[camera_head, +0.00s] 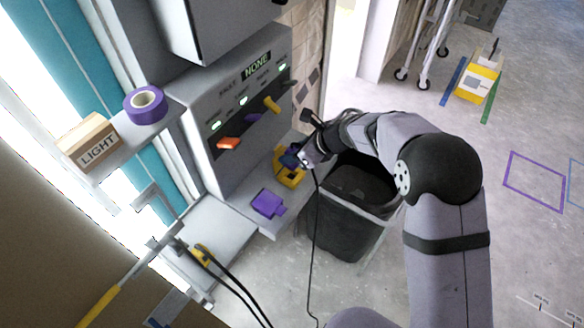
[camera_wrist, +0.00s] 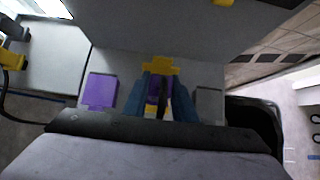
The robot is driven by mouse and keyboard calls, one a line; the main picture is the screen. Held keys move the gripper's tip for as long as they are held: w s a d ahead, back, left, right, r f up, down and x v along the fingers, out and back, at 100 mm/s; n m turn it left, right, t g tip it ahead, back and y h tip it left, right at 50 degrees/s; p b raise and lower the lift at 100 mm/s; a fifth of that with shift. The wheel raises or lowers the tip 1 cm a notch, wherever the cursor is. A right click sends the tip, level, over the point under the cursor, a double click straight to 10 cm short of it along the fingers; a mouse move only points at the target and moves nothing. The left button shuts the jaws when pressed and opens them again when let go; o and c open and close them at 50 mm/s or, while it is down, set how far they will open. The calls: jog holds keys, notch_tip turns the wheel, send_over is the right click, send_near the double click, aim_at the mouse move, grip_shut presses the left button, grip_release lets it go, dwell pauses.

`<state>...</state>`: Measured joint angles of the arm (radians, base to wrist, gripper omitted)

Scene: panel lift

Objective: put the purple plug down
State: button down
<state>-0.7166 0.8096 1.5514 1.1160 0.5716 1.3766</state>
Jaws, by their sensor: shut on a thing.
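My gripper (camera_head: 291,158) is over the ledge below the panel. In the wrist view my gripper's two blue fingers (camera_wrist: 161,85) are shut on the purple plug (camera_wrist: 153,92), which shows between them with a dark cable in front. The plug is over or at a yellow holder (camera_head: 287,179), whose far edge shows past the fingers in the wrist view (camera_wrist: 160,64). Whether the plug touches the holder cannot be told. A purple holder (camera_head: 268,203) lies on the ledge to the left of it in the wrist view, and a grey one (camera_wrist: 209,101) to the right.
The panel (camera_head: 215,172) with coloured levers rises behind the ledge. A black bin (camera_head: 340,225) stands right beside the ledge. A purple tape roll (camera_head: 145,104) and a LIGHT box (camera_head: 88,141) sit on a shelf at left. A black cable (camera_head: 314,235) hangs from my gripper area.

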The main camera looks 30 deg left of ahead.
jog(key=shift+r, duration=0.25)
jog(key=shift+s, duration=0.1)
dwell(0.4)
jog(key=shift+s+a+r, duration=0.1)
jog(key=shift+s+r, duration=0.05)
jog(key=shift+s, duration=0.05)
jog(key=s+a+r+n+g+b, duration=0.1)
jog(key=s+a+n+g+b, duration=0.15)
jog(key=s, duration=0.45)
jog(key=s+a+r+n+g+b, duration=0.1)
jog(key=s+r+n+b, duration=0.15)
jog(key=s, duration=0.45)
jog(key=n+g+h+p, duration=0.1)
jog(key=n+g+h, duration=0.1)
jog(key=n, duration=0.2)
send_over(228, 235)
jog(key=shift+f, duration=5.05)
